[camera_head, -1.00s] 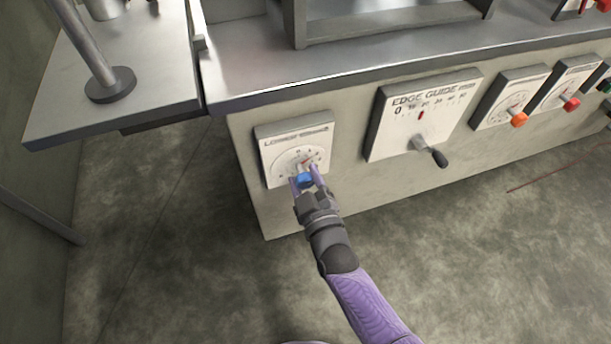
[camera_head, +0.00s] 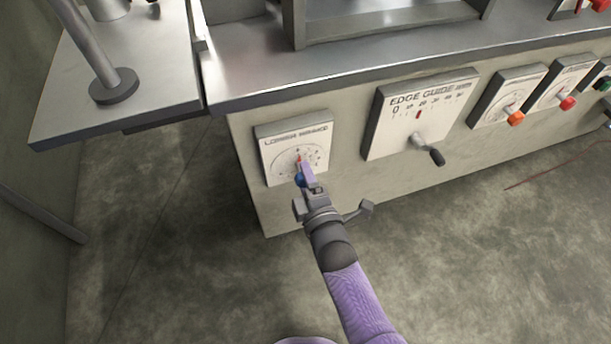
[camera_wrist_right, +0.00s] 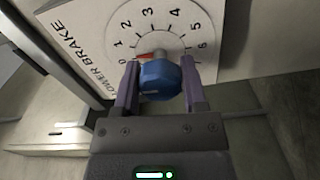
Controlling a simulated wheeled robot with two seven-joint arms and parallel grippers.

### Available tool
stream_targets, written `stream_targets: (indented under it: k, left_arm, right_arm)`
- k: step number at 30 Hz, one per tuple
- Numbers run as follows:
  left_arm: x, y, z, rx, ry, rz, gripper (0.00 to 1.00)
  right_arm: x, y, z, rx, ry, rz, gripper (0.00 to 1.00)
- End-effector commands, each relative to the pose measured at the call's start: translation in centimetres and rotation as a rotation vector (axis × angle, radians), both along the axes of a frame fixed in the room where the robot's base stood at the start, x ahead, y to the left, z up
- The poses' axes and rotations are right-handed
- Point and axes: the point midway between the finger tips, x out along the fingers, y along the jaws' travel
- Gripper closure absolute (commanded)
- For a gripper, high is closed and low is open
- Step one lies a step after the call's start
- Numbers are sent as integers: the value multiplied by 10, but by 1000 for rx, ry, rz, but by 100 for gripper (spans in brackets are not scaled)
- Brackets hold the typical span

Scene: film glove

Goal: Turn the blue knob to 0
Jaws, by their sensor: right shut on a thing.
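The blue knob (camera_wrist_right: 160,80) sits on the white LOWER BRAKE dial plate (camera_wrist_right: 98,28), which carries numbers from 0 to 6. In the right wrist view its red pointer (camera_wrist_right: 143,57) points left, toward the 0 end of the scale; the exact mark is partly hidden by a finger. My right gripper (camera_wrist_right: 161,88) is shut on the knob, one finger on each side. In the head view the right gripper (camera_head: 306,177) covers most of the blue knob (camera_head: 298,180) at the dial plate (camera_head: 280,146). My left gripper is not in view.
To the right on the same panel are the EDGE GUIDE plate (camera_head: 440,119) with a black-handled crank (camera_head: 437,157), then plates with an orange knob (camera_head: 516,118) and a red knob (camera_head: 567,103). A metal ledge (camera_head: 380,76) runs above.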

Motion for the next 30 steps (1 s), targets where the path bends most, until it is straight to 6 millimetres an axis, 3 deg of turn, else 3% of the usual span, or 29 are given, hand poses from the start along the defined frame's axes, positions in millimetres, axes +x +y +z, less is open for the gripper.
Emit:
stream_targets:
  k: [9,25,26,30]
  left_arm:
    - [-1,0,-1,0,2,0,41]
    - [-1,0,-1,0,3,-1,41]
    - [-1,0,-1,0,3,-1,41]
    - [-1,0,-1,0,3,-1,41]
  right_arm:
    - [-1,0,-2,-100,-27,1,100]
    - [-1,0,-1,-122,-35,1,100]
    - [-1,0,-1,-122,-35,1,44]
    - [-1,0,-1,-121,-36,0,14]
